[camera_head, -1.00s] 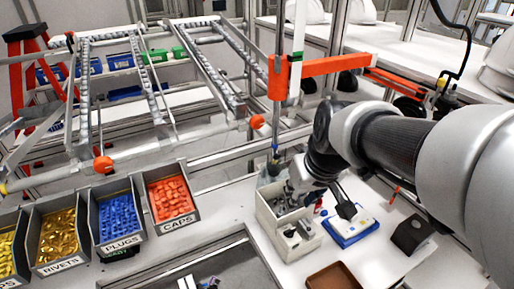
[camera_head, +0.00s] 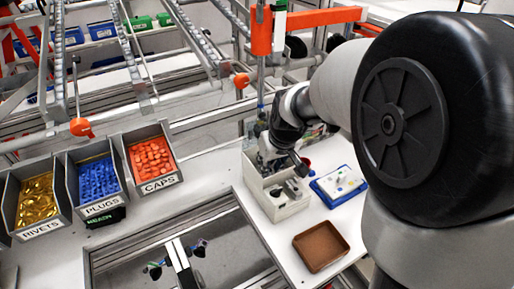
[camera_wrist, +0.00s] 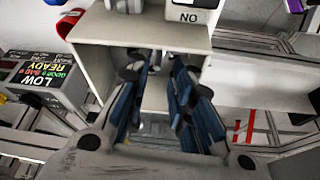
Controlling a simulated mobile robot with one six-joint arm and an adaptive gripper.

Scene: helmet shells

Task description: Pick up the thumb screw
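My gripper (camera_head: 272,163) reaches down into the rear part of a beige divided box (camera_head: 292,208) on the white bench. In the wrist view my gripper (camera_wrist: 155,75) shows two blue-padded fingers standing apart, with the beige box wall (camera_wrist: 108,28) around and beyond them. A small grey shape lies between the fingertips, too dim to name. I cannot make out the thumb screw for certain in either view. Grey metal parts (camera_head: 293,188) sit in the box's front compartment. My arm and gripper hide much of the rear compartment.
A brown tray (camera_head: 321,247) lies in front of the box. A blue-and-white tray (camera_head: 339,184) stands to its right. Bins of caps (camera_head: 152,158), plugs (camera_head: 98,180) and rivets (camera_head: 36,200) stand left. A small LOW/READY display (camera_wrist: 42,82) shows in the wrist view.

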